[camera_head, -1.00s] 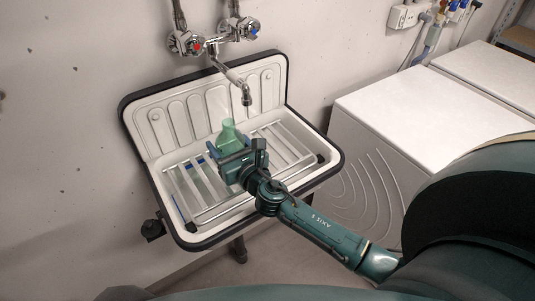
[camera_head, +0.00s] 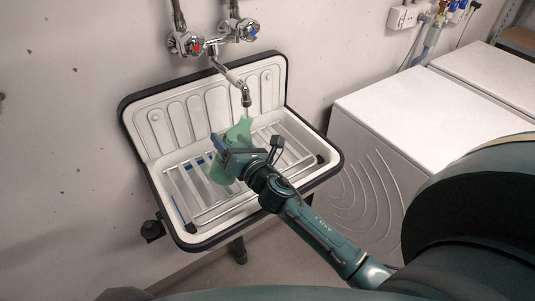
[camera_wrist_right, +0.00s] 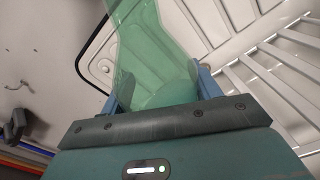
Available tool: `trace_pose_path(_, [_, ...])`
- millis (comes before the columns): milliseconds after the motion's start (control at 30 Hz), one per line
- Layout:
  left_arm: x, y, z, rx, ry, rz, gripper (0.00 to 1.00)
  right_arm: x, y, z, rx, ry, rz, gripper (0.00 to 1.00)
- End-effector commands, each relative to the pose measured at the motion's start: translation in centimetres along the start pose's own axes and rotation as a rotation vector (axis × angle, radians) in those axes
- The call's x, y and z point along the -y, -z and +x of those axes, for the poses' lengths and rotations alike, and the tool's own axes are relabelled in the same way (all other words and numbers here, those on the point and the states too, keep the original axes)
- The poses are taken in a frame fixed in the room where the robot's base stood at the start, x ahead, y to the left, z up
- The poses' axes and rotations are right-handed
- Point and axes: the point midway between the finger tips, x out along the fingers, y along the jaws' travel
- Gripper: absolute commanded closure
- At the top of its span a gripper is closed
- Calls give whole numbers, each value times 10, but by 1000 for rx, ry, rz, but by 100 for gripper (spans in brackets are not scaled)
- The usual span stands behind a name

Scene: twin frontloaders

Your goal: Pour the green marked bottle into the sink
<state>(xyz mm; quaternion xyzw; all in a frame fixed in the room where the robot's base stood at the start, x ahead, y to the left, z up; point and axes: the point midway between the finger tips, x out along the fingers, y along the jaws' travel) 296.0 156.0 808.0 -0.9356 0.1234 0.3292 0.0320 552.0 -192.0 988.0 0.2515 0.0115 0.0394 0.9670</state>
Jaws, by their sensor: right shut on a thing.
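A translucent green bottle (camera_head: 240,133) is in the jaws of my right gripper (camera_head: 228,154), above the white sink (camera_head: 152,141). The bottle leans, with one end up and to the right near the tap and its other end showing below the gripper. In the right wrist view the bottle (camera_wrist_right: 152,48) is between the two fingers of my right gripper (camera_wrist_right: 160,88), with the ribbed sink back behind it. I cannot tell whether anything flows out. My left gripper is not in view.
A tap (camera_head: 245,95) with red and blue marked handles hangs over the sink, close to the bottle. A slatted metal rack (camera_head: 191,197) covers the basin. White frontloader machines (camera_head: 375,119) stand to the right.

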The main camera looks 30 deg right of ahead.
Motion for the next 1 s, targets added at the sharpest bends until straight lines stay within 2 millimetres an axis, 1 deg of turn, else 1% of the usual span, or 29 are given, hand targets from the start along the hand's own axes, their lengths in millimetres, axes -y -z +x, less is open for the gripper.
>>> trace_pose_path(300, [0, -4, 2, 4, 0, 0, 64, 8, 4, 0, 2, -2, 162, 84])
trace_pose_path(533, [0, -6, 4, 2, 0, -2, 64, 9, 8, 0, 2, -1, 276, 84])
trace_pose_path(800, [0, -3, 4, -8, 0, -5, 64, 6, 14, 0, 2, -4, 410, 84])
trace_pose_path(1000, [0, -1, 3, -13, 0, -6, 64, 5, 14, 0, 2, -4, 439, 84])
